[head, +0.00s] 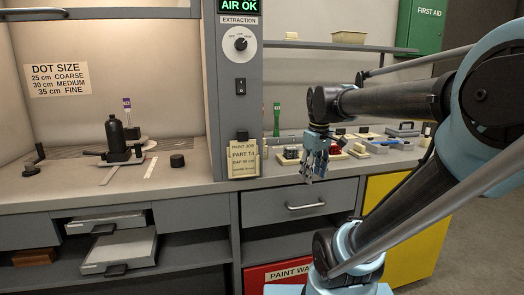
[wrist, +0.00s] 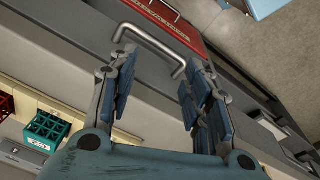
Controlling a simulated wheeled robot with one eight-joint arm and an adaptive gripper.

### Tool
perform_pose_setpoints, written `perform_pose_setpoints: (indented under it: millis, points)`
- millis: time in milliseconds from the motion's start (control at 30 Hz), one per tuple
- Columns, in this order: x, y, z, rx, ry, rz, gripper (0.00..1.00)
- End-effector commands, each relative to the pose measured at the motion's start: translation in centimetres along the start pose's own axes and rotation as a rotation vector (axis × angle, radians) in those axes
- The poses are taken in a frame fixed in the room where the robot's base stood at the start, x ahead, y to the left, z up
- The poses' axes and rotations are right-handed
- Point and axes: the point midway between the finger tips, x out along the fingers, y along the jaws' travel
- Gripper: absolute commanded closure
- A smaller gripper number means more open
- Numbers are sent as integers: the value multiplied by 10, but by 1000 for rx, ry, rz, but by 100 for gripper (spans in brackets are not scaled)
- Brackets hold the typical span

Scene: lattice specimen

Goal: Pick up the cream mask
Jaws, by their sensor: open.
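My gripper (head: 314,165) hangs above the front edge of the right-hand counter in the head view, blue fingers pointing down. In the wrist view my gripper (wrist: 160,70) is open, with nothing between its fingers but the background. Several small cream pieces (head: 357,151) lie on the counter behind and to the right of it in the head view. They are too small for me to tell which is the cream mask. The gripper and arm cover part of that counter. I cannot make out the mask in the wrist view.
A drawer handle (head: 306,206) juts out below the gripper; it also shows in the wrist view (wrist: 150,42). A teal crate (wrist: 45,129) stands on the counter. A green bottle (head: 277,119) stands near the grey post (head: 238,100). A shelf (head: 345,47) runs above.

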Motion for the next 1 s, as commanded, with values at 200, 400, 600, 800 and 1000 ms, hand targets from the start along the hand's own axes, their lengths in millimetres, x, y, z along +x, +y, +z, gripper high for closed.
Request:
perform_pose_setpoints:
  millis: [200, 400, 600, 800, 1000]
  points:
    - [-58, 12, -78, -315, -23, -27, 55]
    - [-100, 14, -149, -603, -40, -55, 55]
    - [-133, 9, -219, -885, -52, -85, 55]
    - [-151, -1, -270, -1099, -59, -111, 55]
    - [-157, -7, -292, -1193, -61, -122, 55]
